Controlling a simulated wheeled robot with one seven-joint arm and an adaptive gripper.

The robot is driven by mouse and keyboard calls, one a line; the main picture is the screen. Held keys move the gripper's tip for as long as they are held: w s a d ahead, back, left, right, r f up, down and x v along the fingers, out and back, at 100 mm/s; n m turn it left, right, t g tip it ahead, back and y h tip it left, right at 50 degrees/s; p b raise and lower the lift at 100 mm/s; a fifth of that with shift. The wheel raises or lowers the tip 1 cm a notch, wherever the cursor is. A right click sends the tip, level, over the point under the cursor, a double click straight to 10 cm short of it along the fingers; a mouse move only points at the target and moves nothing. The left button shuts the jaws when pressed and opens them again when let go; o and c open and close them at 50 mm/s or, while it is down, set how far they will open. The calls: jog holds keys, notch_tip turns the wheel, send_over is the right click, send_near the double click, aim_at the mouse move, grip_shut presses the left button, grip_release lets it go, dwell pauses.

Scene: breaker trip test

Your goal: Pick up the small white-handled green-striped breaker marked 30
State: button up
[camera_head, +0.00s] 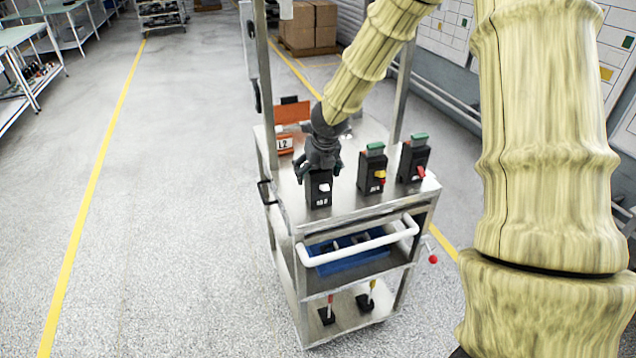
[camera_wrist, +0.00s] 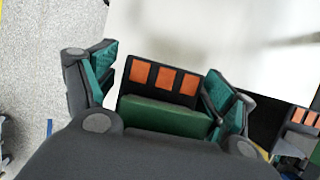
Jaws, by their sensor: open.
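The breaker with the white handle (camera_head: 319,189) stands upright at the left of the row on the cart's top, its lower marking too small to read surely. My gripper (camera_head: 318,168) is directly over its top end and hides that part. In the wrist view, the breaker's green top band (camera_wrist: 165,117) and its dark top with orange squares lie between the open fingers of my gripper (camera_wrist: 160,95). The fingers are on either side of it; I cannot tell whether they touch it.
A yellow-handled breaker (camera_head: 372,168) and a red-handled breaker (camera_head: 413,159) stand to the right, both green-topped. An orange L2 holder (camera_head: 290,127) stands behind at left. The metal cart (camera_head: 345,207) has uprights and a white front handle (camera_head: 358,246); a blue bin (camera_head: 346,258) sits below.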

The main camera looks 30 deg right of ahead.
jog(key=shift+w+f, duration=0.15)
jog(key=shift+f, duration=0.2)
jog(key=c, duration=1.4)
jog(key=shift+c, duration=0.5)
jog(key=shift+r, duration=0.1)
